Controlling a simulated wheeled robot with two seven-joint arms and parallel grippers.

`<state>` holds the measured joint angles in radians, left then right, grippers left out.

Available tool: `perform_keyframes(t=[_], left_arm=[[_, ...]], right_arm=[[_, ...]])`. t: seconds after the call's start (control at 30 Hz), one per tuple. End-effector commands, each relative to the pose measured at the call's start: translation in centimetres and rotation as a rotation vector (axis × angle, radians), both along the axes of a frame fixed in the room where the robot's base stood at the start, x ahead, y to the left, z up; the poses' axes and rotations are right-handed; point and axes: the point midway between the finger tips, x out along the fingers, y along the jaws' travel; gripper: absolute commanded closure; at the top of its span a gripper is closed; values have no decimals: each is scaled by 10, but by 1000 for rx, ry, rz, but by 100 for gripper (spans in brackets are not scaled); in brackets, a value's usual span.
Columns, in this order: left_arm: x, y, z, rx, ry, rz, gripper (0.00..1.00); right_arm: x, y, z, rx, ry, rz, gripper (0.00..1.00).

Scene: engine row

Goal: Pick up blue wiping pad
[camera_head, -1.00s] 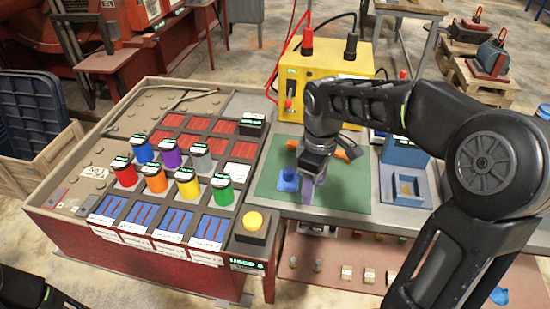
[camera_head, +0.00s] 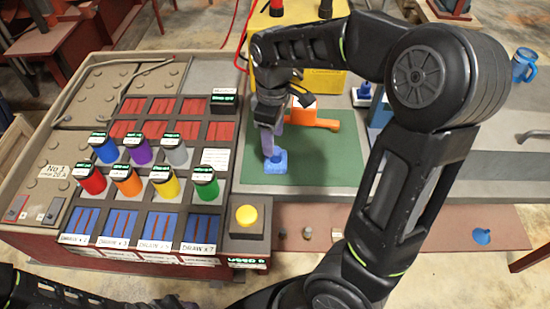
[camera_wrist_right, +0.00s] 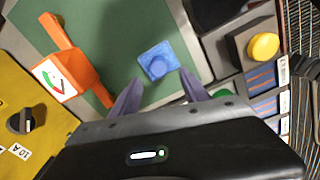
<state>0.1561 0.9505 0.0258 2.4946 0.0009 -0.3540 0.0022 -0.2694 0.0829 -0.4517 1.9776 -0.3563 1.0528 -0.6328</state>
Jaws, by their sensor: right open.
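In the right wrist view the pad (camera_wrist_right: 158,62) lies just beyond and between the open purple-grey fingertips (camera_wrist_right: 160,85). The fingers hold nothing, and I cannot tell whether they touch the pad.
An orange tool (camera_head: 318,121) lies on the mat behind the pad. A yellow box (camera_head: 285,55) stands at the back. The fuse panel with coloured cylinders (camera_head: 128,180) and a yellow button (camera_head: 246,215) are to the left. The mat's front right is clear.

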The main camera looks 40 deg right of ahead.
Motion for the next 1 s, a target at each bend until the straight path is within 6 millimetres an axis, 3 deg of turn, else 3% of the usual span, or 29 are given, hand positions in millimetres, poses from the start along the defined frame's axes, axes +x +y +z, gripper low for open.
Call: perform_keyframes(t=[0.43,0.8,1.0], left_arm=[[0,0,2,0,0,0,64],[-1,1,8,3,3,1,64],[-1,1,8,3,3,1,64]], right_arm=[[-1,-1,-11,0,3,-1,47],[-4,-3,-57,0,4,-2,47],[-3,-3,-59,0,0,-2,47]])
